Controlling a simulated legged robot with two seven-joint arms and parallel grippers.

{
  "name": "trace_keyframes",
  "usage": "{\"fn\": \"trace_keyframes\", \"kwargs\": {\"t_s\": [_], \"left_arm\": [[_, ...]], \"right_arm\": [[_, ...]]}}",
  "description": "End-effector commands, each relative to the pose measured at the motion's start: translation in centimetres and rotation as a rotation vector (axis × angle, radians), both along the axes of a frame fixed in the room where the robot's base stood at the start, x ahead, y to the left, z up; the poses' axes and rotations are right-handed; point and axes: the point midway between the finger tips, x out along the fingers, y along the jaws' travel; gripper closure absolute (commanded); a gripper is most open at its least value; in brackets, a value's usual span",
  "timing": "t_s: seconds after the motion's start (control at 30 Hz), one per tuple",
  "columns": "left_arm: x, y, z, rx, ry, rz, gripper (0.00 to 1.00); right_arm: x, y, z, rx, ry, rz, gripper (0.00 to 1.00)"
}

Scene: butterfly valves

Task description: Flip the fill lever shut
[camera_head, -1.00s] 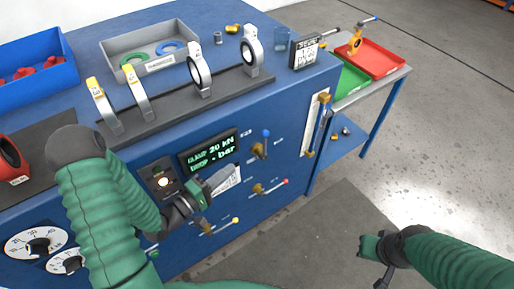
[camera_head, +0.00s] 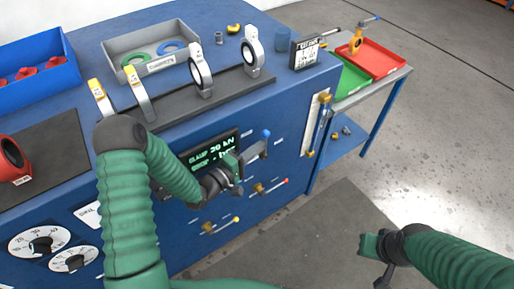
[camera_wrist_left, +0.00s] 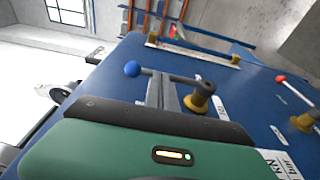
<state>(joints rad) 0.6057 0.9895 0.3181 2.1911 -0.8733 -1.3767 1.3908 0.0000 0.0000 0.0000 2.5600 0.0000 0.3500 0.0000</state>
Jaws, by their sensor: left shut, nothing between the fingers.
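Several levers stand on the blue front panel. One has a blue knob (camera_head: 266,134), one a red knob (camera_head: 285,181) and one a yellow knob (camera_head: 236,219). Their labels are too small to read, so I cannot tell which is marked fill. My left gripper (camera_head: 261,149) is shut and empty at the blue-knobbed lever. In the left wrist view its fingers (camera_wrist_left: 161,90) overlap the dark lever arm between the blue knob (camera_wrist_left: 132,68) and the brass hub (camera_wrist_left: 201,95); contact is unclear. My right gripper (camera_head: 375,260) hangs over the floor, away from the bench; its jaw state is unclear.
A lit display (camera_head: 208,155) is partly behind my left arm. Valve discs (camera_head: 199,72) and a grey tray (camera_head: 120,50) stand on top. Floor is free at front right.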

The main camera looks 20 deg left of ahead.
Motion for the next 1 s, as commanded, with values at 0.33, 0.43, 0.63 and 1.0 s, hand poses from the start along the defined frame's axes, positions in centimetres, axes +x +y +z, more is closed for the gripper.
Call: {"fn": "trace_keyframes", "kwargs": {"t_s": [0.33,0.43,0.63,1.0], "left_arm": [[0.4,-0.3,0.8,0.034,0.04,-0.001,1.0],[0.7,-0.6,1.2,0.065,0.079,-0.001,1.0],[1.8,-1.4,1.9,0.156,0.196,-0.002,1.0],[4.2,-3.4,1.5,0.369,0.469,-0.004,1.0]], "right_arm": [[0.0,0.0,1.8,0.0,0.0,0.0,1.0],[0.0,0.0,3.2,0.0,0.0,0.0,1.0],[0.0,0.0,6.9,0.0,0.0,0.0,1.0],[0.0,0.0,12.2,0.0,0.0,0.0,1.0]]}}
